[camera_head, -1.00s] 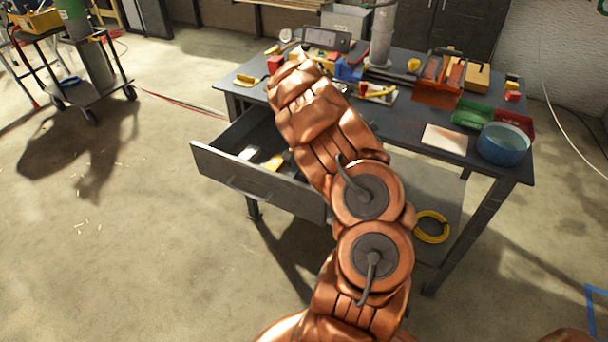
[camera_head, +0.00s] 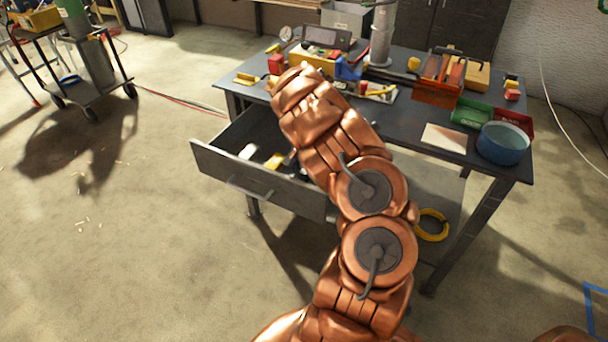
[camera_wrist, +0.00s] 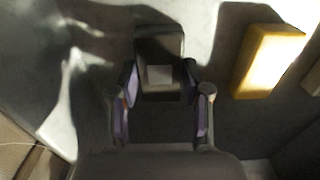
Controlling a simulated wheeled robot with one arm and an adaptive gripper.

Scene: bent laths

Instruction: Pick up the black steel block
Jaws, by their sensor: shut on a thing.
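In the wrist view, my gripper (camera_wrist: 160,88) is shut on the black steel block (camera_wrist: 158,52), a dark block with a paler square patch on its near end. One finger lies on each side of it. A dark shadow lies around the block, and I cannot tell whether it touches the surface below. In the head view my copper-coloured arm hides my gripper and the block.
A yellow block (camera_wrist: 268,60) lies to the right of the held block. The open drawer (camera_head: 255,178) sticks out from the dark workbench (camera_head: 408,130). A blue bowl (camera_head: 503,145), a green tray (camera_head: 472,113) and a red tool holder (camera_head: 436,92) stand on the bench.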

